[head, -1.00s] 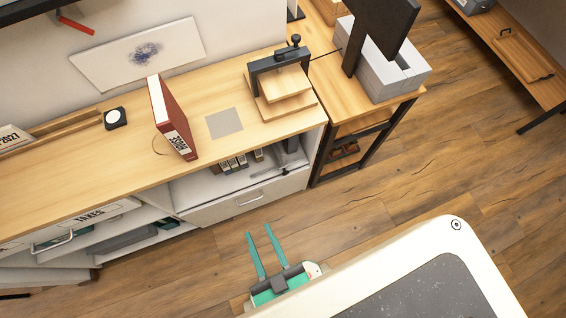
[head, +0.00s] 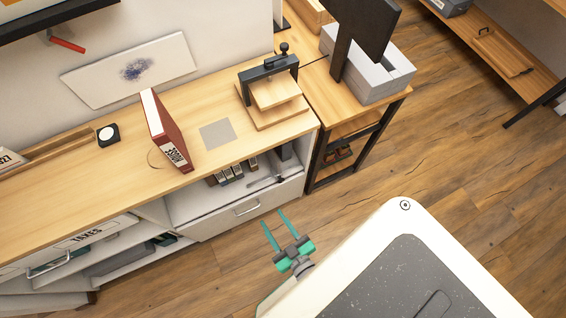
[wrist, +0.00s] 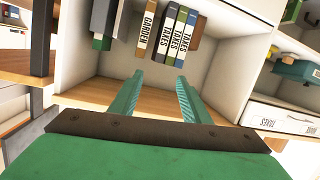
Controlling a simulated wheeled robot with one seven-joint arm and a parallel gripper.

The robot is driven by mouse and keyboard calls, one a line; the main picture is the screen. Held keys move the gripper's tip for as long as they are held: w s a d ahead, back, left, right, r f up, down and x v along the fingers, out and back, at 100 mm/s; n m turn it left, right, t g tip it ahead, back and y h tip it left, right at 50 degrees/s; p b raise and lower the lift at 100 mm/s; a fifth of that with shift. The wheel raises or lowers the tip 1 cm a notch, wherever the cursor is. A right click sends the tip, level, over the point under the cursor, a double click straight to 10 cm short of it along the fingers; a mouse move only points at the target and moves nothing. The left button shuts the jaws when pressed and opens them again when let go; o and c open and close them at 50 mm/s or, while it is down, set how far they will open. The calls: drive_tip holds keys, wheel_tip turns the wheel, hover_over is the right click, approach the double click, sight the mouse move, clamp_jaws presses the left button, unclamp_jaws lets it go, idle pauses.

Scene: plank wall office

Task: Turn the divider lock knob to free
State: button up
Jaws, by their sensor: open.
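A small dark knob-like piece (head: 279,180) shows at the right front of the open shelf compartment, at the end of a thin rod; it is too small to tell which way it is turned. I cannot make it out in the wrist view. Several binders (head: 232,172) stand in the compartment behind it; they also show in the wrist view (wrist: 170,35), labelled GARDEN and TAXES. My green gripper (head: 272,216) is open and empty in front of the cabinet, apart from the knob. In the wrist view its fingers (wrist: 160,76) point into the compartment.
A drawer with a handle (head: 247,209) lies under the compartment. On the wooden counter (head: 75,180) stand a red binder (head: 167,133) and a press-like stand (head: 270,88). A side table (head: 345,100) holds a grey box (head: 377,75). The floor (head: 450,160) at right is clear.

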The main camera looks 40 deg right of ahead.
sight(280, 179)
drive_tip(key=w+d+f+m+g+h, duration=0.1)
drive_tip(key=w+d+f+m+g, duration=0.2)
drive_tip(key=d+f, duration=1.15)
drive_tip(key=a+x, duration=0.2)
drive_tip(key=x, duration=0.9)
drive_tip(key=shift+w+f+t, duration=0.2)
drive_tip(key=shift+w+t, duration=0.1)
drive_tip(key=shift+w, duration=0.2)
drive_tip(key=shift+d, duration=0.1)
drive_tip(key=c, duration=1)
